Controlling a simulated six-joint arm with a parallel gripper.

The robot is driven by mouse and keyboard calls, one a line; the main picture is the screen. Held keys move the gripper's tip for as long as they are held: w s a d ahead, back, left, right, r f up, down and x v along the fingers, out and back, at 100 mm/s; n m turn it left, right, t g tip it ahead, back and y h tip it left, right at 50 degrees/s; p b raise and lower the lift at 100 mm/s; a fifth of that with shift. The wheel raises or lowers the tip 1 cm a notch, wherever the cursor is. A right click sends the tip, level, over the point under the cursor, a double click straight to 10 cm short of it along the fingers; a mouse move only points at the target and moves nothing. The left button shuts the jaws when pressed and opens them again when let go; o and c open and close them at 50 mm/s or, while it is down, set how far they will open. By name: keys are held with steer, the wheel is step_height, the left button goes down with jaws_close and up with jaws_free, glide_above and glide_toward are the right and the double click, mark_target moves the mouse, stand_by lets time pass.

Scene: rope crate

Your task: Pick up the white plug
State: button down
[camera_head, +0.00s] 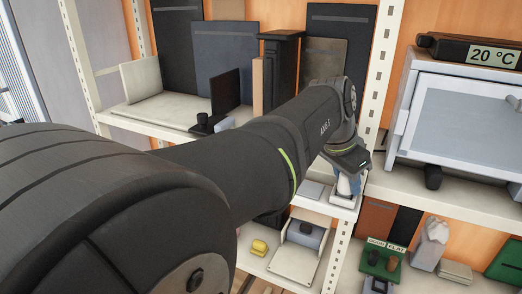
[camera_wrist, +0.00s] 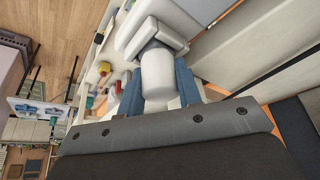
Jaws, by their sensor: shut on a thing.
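The white plug (camera_wrist: 158,72) sits between the two blue-grey fingers of my gripper (camera_wrist: 160,88) in the wrist view. It has a round white body, and a wider pale block (camera_wrist: 150,36) lies at its far end; I cannot tell whether the two are joined. In the head view my gripper (camera_head: 348,184) points down at the front edge of the middle shelf, close to the upright post. A small white part (camera_head: 342,199) shows just under the fingers. My gripper is shut on the plug. Whether the plug touches the shelf is unclear.
A white shelf post (camera_head: 378,80) stands close behind my gripper. Dark panels (camera_head: 225,55) stand at the back left. The lower shelf holds a yellow object (camera_head: 259,247) and a green board (camera_head: 383,262).

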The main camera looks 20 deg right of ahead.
steer(key=shift+r, duration=0.15)
steer(key=shift+r, duration=0.6)
step_height(320, 180, up, 3)
steer(key=s+d+r, duration=0.1)
steer(key=s+r, duration=0.5)
steer(key=s, duration=0.5)
steer(key=shift+s+d+r, duration=0.3)
steer(key=shift+d, duration=0.05)
steer(key=w+a+f, duration=0.2)
steer(key=w+a, duration=0.1)
steer(key=w, duration=0.5)
steer(key=w+a+f, duration=0.1)
steer(key=w+a, duration=0.3)
steer(key=w, duration=0.5)
steer(key=shift+w+a+f, duration=0.15)
steer(key=shift+a+f, duration=0.05)
steer(key=shift+f, duration=0.15)
glide_above(310, 188)
steer(key=shift+f, duration=3)
